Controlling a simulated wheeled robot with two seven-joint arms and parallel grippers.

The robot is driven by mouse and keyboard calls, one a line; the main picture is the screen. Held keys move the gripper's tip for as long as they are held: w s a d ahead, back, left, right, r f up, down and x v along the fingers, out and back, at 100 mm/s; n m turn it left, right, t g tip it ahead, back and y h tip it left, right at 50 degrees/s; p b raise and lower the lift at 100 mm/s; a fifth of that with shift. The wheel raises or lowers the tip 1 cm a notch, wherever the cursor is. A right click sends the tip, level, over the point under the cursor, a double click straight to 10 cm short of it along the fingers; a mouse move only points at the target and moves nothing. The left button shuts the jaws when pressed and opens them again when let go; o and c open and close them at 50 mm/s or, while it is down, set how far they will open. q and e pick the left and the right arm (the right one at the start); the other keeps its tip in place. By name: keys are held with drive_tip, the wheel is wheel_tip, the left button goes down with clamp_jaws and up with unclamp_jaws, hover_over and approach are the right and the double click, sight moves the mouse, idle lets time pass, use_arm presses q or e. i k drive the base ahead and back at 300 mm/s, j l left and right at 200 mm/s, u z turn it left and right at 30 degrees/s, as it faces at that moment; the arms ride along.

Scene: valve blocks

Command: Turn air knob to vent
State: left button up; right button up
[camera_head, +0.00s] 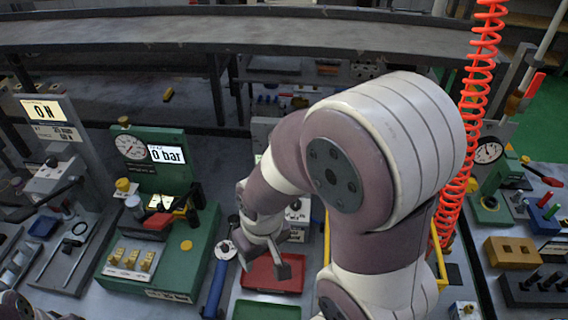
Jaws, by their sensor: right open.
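A green valve block station (160,250) stands left of centre, with a round gauge (130,146) and a display (166,154) reading "0 bar". A red handle or knob (158,221) sits on the station's front; I cannot tell whether it is the air knob, and no vent label is legible. My right gripper (265,264) is open and empty, pointing down to the right of the station, apart from it and over a red tray. My right arm hides much of the centre right. My left gripper is not in view; only a bit of my left arm shows at the lower left corner.
A red tray (262,284) lies beneath my right gripper, and a blue-handled tool (215,288) lies left of it. A grey station (40,110) reading "ON" stands at the left. A red coiled hose (477,85) hangs at the right, near another gauge (488,152).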

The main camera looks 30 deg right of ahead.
sight(296, 205)
drive_tip(key=z, duration=1.2)
